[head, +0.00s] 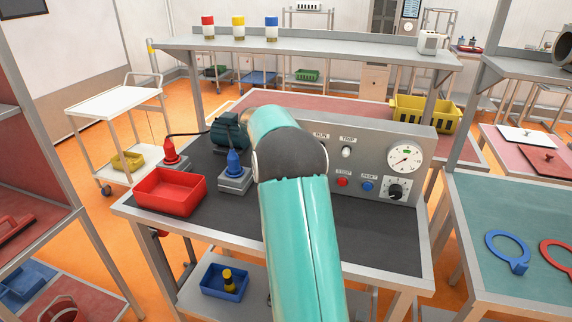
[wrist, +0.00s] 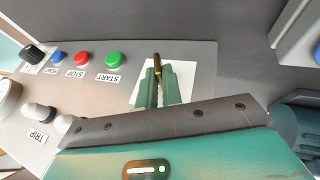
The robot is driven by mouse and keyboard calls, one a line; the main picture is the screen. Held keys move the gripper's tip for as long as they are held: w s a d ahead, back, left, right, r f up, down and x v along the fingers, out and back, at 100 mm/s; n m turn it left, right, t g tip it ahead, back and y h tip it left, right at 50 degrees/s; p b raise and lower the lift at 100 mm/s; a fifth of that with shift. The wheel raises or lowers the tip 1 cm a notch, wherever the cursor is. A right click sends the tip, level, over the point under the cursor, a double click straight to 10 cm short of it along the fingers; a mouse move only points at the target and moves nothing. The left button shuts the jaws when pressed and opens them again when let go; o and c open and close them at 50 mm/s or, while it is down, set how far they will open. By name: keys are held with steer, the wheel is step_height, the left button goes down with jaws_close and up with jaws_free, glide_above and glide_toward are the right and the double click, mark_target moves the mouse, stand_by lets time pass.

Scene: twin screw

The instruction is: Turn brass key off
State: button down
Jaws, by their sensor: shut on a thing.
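The brass key (wrist: 157,62) stands out from a white plate (wrist: 205,72) on the grey control panel (wrist: 205,50) in the wrist view. Its narrow visible part points up in that picture. My gripper (wrist: 157,76) has green fingers, one on each side of the key, and is shut on it. The fingers cover the lower part of the key. In the head view my teal arm hides the gripper, the key and the left part of the panel (head: 425,140).
Beside the key are a green START button (wrist: 113,59), a red STOP button (wrist: 82,57), a blue button (wrist: 57,57) and a black knob (wrist: 32,52). On the bench are a red tray (head: 170,190) and a blue plug on a grey box (head: 234,180). The bench front right is clear.

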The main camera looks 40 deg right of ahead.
steer(key=shift+w+a+f+g+h, duration=0.15)
steer(key=shift+g+h, duration=0.25)
steer(key=shift+g, duration=0.2)
steer(key=shift+n, duration=0.3)
steer(key=c, duration=1.6)
jaws_free()
steer(key=shift+o, duration=0.2)
steer(key=v, duration=1.3)
steer(key=shift+w+a+r, duration=0.2)
steer(key=shift+w+a, duration=0.05)
steer(key=shift+a, duration=0.05)
